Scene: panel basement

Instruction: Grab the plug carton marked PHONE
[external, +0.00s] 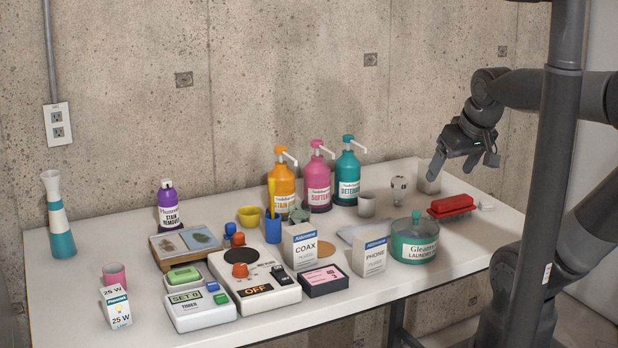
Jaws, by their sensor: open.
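The plug carton marked PHONE (370,257) is a small white box with a blue top band. It stands upright near the front edge of the table in the external view, left of the green-lidded laundry jar. A similar white carton marked COAX (300,246) stands to its left. My gripper (466,164) is open and empty at the upper right, above the back right part of the table. It is well apart from the PHONE carton, up and to its right.
The glass laundry jar (414,242) stands close beside the PHONE carton. A black-and-pink box (324,280) and an OFF switch unit (250,288) lie left.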

